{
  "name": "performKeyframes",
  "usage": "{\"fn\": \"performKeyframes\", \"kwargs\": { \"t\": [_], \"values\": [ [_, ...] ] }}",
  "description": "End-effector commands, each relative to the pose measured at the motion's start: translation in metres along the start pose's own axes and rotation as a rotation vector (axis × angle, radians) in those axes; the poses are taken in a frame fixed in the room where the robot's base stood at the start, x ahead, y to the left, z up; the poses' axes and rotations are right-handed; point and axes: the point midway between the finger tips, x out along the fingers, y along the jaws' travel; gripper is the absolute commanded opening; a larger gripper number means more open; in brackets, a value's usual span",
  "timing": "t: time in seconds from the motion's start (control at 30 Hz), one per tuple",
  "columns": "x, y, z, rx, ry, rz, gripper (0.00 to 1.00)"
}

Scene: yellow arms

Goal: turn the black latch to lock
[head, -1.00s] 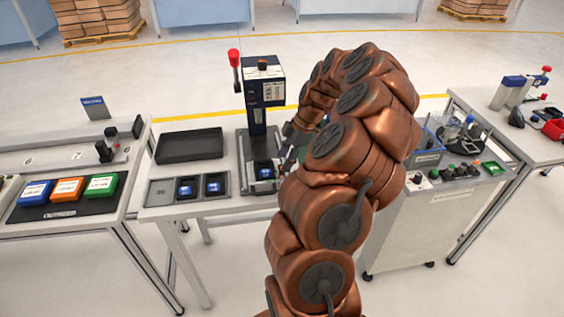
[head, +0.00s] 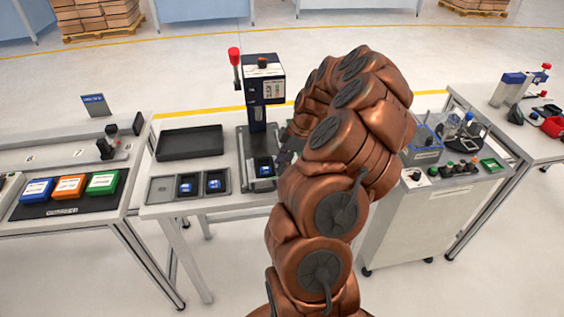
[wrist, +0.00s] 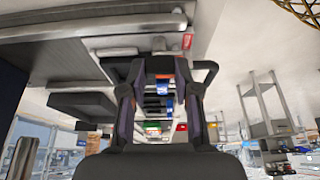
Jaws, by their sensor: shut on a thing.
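In the wrist view, my gripper (wrist: 160,88) has its two dark fingers closed on a dark piece that I take to be the black latch (wrist: 207,72); part of it shows beside the right fingertip. The fingers and the dark surroundings hide most of the latch, so its exact angle cannot be told. In the head view, my gripper (head: 287,152) is at the right side of the press fixture, mostly behind my copper arm. The fixture holds a small blue-faced part (head: 263,167) at the foot of the dark blue press (head: 257,115).
A black tray (head: 190,144) and a grey tray (head: 162,190) with two blue-faced parts stand left of the press. The press has a red-knobbed lever (head: 234,56). A cart with knobs and bins (head: 425,158) stands to the right. Floor shows between the benches.

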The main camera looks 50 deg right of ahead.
Motion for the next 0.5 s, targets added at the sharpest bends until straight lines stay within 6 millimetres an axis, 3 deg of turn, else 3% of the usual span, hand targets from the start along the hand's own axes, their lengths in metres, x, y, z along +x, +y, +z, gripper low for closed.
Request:
{"fn": "performKeyframes", "kwargs": {
  "t": [0.17,0.5],
  "values": [
    [0.0001,-0.0001,-0.0003,0.000,0.000,-0.001,0.00],
    [0.0022,0.0002,0.0006,0.030,0.000,0.015,0.00]
  ]
}}
